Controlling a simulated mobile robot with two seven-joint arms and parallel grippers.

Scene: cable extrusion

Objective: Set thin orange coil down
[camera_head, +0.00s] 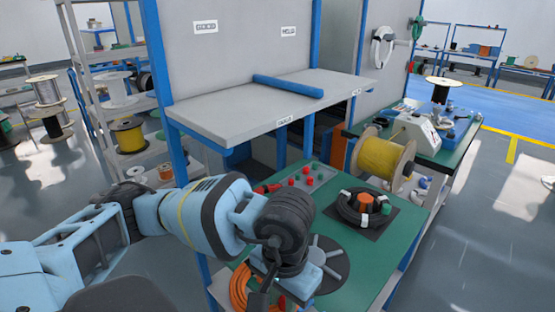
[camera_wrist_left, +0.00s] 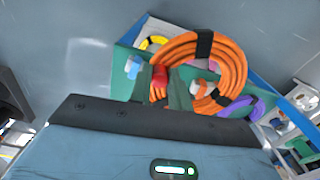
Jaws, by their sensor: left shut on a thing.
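The thin orange coil (camera_head: 239,287) shows at the bottom of the head view, by the near left edge of the green worktable (camera_head: 375,262). In the left wrist view the orange coil (camera_wrist_left: 236,70) is a ring of several turns with a black tape band at its top. My left gripper (camera_head: 268,296) is at the coil's right side and is shut on it; my wrist partly hides the grip. I cannot tell whether the coil touches the tabletop. My right gripper is in neither view.
A black disc with grey spokes (camera_head: 328,262) lies just right of my left gripper. Behind it are a black cable coil (camera_head: 362,207) on a dark mat, a yellow spool (camera_head: 382,158), and red buttons (camera_head: 305,171). The table's front right part is clear.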

